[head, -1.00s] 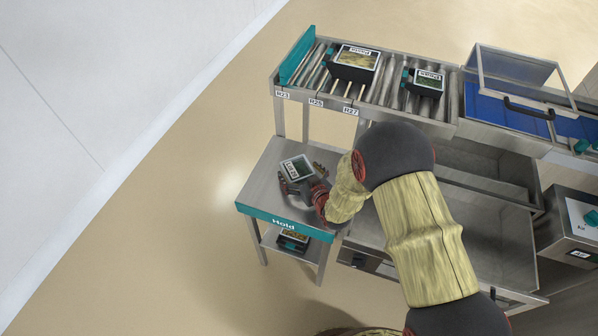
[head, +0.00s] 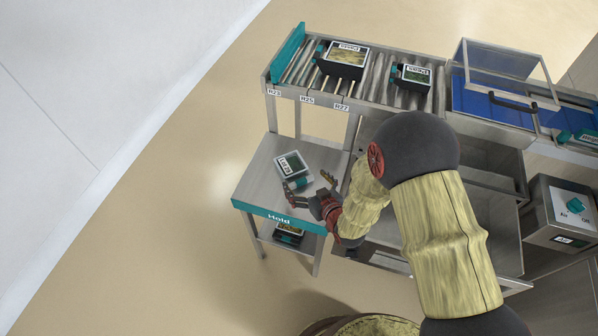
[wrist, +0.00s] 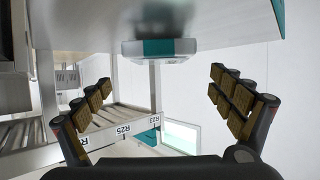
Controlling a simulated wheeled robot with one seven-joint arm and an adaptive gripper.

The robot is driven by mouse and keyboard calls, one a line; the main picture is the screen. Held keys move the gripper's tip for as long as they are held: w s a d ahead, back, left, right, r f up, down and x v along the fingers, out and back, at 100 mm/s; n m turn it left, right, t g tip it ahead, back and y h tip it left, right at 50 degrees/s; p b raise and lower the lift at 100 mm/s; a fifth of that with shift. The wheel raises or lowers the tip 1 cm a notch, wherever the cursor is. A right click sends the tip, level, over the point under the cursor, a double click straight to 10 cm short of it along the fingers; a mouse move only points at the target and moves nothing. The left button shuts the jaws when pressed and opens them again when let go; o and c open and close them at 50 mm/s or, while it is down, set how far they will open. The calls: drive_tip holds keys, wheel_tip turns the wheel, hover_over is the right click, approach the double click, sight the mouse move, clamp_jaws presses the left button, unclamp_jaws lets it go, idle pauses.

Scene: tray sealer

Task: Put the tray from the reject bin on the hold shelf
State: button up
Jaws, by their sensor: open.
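A small tray (head: 291,165) with a printed label and a teal strip rests on the steel top of the hold shelf (head: 262,180), whose teal front edge reads "Hold". My gripper (head: 310,189) is open and empty, just in front and to the right of the tray, apart from it. In the wrist view, the tray (wrist: 160,49) sits ahead of and between my open fingers (wrist: 158,98), against the shelf surface (wrist: 225,22). The reject bin is not clearly identifiable.
A roller conveyor (head: 380,80) behind carries two black trays, one large (head: 341,62) and one smaller (head: 411,76). Another tray (head: 289,235) sits on the lower shelf. A sealer with a clear cover (head: 500,75) stands at right. Open floor lies to the left.

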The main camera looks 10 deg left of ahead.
drive_tip(key=shift+v, duration=0.75)
drive_tip(key=w+d+r+m+h, duration=0.2)
drive_tip(key=d+r+h, duration=0.1)
drive_tip(key=d+r, duration=0.65)
drive_tip(key=w+d+r+m+h, duration=0.1)
drive_tip(key=d+r+m+h, duration=0.15)
drive_tip(key=d+r, duration=0.7)
drive_tip(key=s+d+r+m+g+h, duration=0.25)
drive_tip(key=s+d+r, duration=0.45)
drive_tip(key=s+r, duration=0.35)
drive_tip(key=s+d+r+g, duration=0.1)
drive_tip(key=s+d, duration=0.1)
drive_tip(key=s, duration=0.5)
drive_tip(key=s+d+r+m+g, duration=0.1)
drive_tip(key=s+d, duration=0.1)
drive_tip(key=s, duration=0.6)
drive_tip(key=shift+s+r+h, duration=0.3)
drive_tip(key=shift+r, duration=0.1)
drive_tip(key=c, duration=0.4)
